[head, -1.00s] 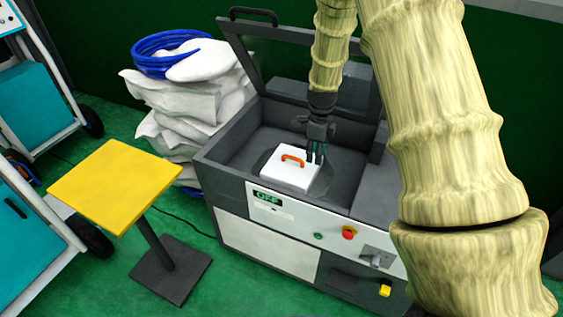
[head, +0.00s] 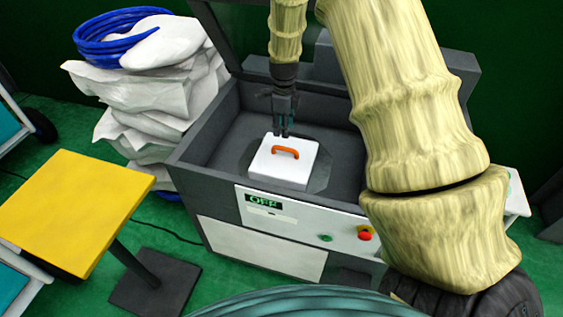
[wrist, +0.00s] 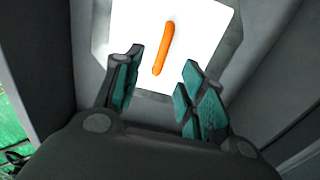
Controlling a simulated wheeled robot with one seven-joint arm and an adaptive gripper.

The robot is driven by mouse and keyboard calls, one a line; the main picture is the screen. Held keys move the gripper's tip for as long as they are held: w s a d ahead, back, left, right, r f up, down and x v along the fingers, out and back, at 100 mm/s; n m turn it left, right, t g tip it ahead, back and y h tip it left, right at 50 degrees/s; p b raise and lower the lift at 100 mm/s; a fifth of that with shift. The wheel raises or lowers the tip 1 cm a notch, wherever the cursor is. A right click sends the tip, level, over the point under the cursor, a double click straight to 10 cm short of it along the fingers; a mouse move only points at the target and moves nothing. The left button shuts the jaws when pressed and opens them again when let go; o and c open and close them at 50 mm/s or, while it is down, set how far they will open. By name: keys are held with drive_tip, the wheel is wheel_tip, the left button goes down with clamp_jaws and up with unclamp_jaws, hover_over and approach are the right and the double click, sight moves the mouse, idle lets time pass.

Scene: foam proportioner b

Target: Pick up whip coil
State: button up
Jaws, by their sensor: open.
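A blue coil of hose (head: 118,41), the only coil I see and likely the whip coil, lies on top of a stack of white sacks in the head view. It is not in the wrist view. My gripper (head: 283,132) is open and empty, far to the right of the coil. It points down over the grey machine's open basin, by the back edge of a white square block (head: 265,173) with an orange handle (head: 285,153). In the wrist view my open fingers (wrist: 160,62) stand apart near the block (wrist: 205,30). Contact cannot be told.
The grey machine (head: 190,150) has raised walls around its basin and an "OFF" display. The white sacks (head: 140,95) stand at its left. A yellow-topped stand (head: 75,205) is at front left. Green floor shows between the stand and machine.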

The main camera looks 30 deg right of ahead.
sight(285, 148)
drive_tip(key=shift+w+a+f, duration=0.1)
drive_tip(key=shift+w+f, duration=0.2)
drive_tip(key=shift+f, duration=0.4)
drive_tip(key=shift+s+d+f, duration=0.1)
drive_tip(key=shift+d+f, duration=0.05)
drive_tip(key=shift+f, duration=1.55)
drive_tip(key=shift+s+d+f, duration=0.1)
drive_tip(key=shift+d+f, duration=0.1)
drive_tip(key=shift+f, duration=1.45)
drive_tip(key=shift+s+d+f, duration=0.1)
drive_tip(key=shift+d+f, duration=0.05)
drive_tip(key=shift+f, duration=1.55)
clamp_jaws()
